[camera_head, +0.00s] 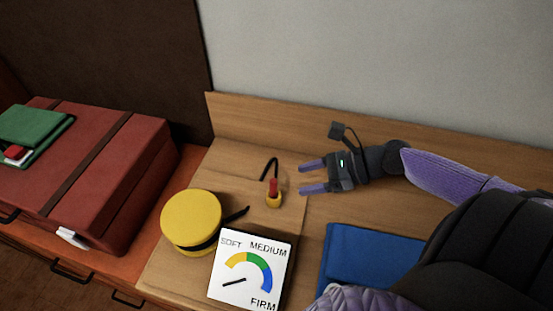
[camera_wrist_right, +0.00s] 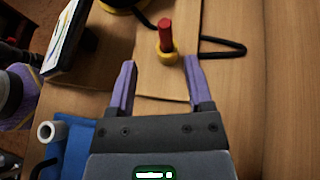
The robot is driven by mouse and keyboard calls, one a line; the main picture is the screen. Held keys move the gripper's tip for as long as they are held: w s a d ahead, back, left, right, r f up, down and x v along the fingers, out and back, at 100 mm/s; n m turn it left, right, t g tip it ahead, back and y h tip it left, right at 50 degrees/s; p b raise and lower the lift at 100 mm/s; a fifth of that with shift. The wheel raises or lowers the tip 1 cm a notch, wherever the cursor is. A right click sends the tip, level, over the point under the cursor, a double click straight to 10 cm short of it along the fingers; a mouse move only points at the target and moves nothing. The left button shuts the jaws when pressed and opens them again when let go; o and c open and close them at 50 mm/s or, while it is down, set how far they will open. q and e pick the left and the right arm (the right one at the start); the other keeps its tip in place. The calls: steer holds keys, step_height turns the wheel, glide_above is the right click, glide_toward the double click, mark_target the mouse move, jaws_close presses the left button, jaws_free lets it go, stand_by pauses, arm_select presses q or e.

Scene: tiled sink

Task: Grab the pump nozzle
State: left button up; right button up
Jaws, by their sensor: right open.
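The pump nozzle (camera_head: 273,190) has a red tip and a yellow base, and stands on the wooden top. In the right wrist view, the nozzle (camera_wrist_right: 165,38) is ahead of the fingers, roughly between their lines. My right gripper (camera_head: 312,177) is open and empty, just to the right of the nozzle in the head view. Its two purple fingers (camera_wrist_right: 158,85) also show in the right wrist view, with the nozzle beyond their tips. A black hose (camera_head: 268,167) loops behind the nozzle. My left gripper is not seen.
A yellow round pump (camera_head: 190,217) and a firmness gauge (camera_head: 248,268) are left and in front of the nozzle. A blue folded item (camera_head: 365,255) lies at the front right. A red suitcase (camera_head: 85,165) is at left. A wall (camera_head: 390,60) rises behind.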

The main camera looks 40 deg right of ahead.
mark_target(274, 192)
steer(key=b+x, duration=0.1)
steer(key=x, duration=0.4)
steer(key=b+x, duration=0.2)
steer(key=x, duration=0.3)
steer(key=shift+w+d+r, duration=0.2)
steer(key=shift+w, duration=0.1)
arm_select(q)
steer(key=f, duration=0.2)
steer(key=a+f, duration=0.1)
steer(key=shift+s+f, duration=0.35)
arm_select(e)
steer(key=shift+c, duration=0.2)
jaws_close()
